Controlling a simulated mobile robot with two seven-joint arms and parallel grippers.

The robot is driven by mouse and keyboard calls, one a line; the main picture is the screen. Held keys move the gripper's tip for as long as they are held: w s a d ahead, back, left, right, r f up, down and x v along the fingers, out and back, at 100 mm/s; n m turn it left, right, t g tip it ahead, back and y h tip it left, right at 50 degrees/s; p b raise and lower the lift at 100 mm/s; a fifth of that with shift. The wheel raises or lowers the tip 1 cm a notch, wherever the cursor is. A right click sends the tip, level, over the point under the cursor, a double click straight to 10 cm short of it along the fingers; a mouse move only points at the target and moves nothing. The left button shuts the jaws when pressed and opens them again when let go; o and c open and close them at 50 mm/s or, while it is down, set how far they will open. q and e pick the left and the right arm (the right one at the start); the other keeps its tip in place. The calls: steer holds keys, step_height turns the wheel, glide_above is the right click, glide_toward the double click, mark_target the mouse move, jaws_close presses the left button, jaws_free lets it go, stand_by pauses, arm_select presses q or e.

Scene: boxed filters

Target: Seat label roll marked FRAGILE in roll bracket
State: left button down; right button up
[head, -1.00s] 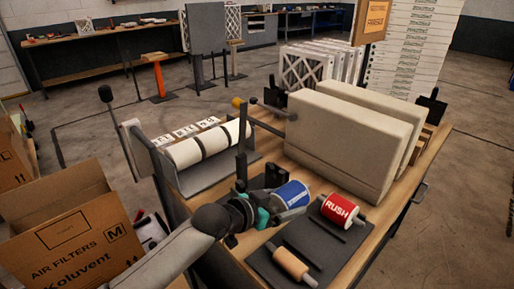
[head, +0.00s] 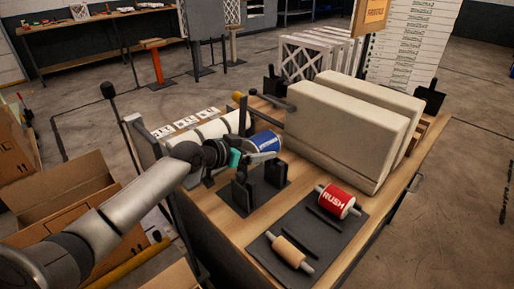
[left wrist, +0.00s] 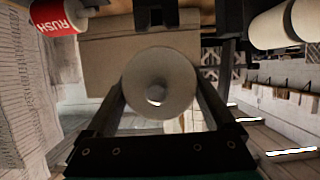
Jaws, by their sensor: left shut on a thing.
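A blue label roll (head: 266,141) with a white band is held in my left gripper (head: 264,152), which is shut on it. The print on the roll is too small to read. The black roll bracket (head: 243,193) has two uprights on a dark plate. The held roll is above and behind the uprights in the head view, and apart from them as far as I can tell. My right gripper is out of view.
A red roll marked RUSH (head: 337,202) and a tan roll (head: 290,250) lie on a dark mat (head: 318,243) at the front. Large beige blocks (head: 345,130) stand behind. White rolls (head: 213,129) sit in a rack at the left. An orange sign (head: 369,17) stands at the back.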

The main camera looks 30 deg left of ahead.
arm_select(q)
step_height(320, 180, down, 6)
steer(key=b, duration=0.5)
steer(key=shift+r, duration=0.2)
stand_by(1.4)
steer(key=shift+f+b, duration=1.9)
steer(key=shift+f, duration=0.35)
steer(key=shift+c, duration=0.4)
jaws_free()
steer(key=shift+o, duration=0.4)
steer(key=shift+s+f, duration=0.1)
steer(key=shift+f, duration=0.05)
steer(key=p+v, duration=0.3)
steer(key=v, duration=1.2)
steer(key=shift+r+p, duration=0.2)
steer(key=shift+p, duration=0.2)
